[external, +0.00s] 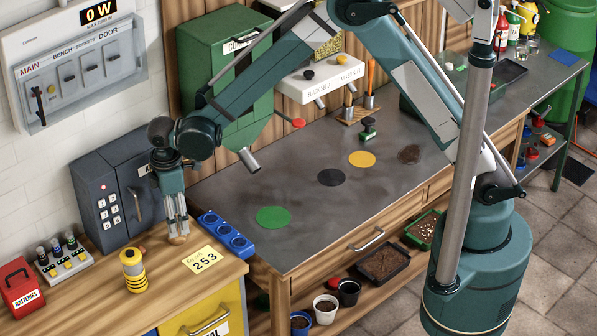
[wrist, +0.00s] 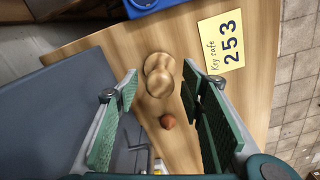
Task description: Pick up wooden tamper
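The wooden tamper (wrist: 158,76) is a pale, rounded wooden piece standing on the wooden counter. In the wrist view it lies between and slightly beyond my fingertips. In the external view the tamper (external: 178,239) shows just below my fingers, partly hidden by them. My gripper (external: 177,222) points down over it. In the wrist view my gripper (wrist: 160,82) is open, with a green-padded finger on each side and a gap to the tamper on both sides. I cannot tell whether the tips reach its height.
A small reddish-brown ball (wrist: 167,121) lies close to the tamper. A yellow "Key safe 253" note (external: 201,259) is at right. The dark safe (external: 112,187) stands close at left. A blue holder (external: 226,235) and a yellow-black striped object (external: 133,270) are nearby.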

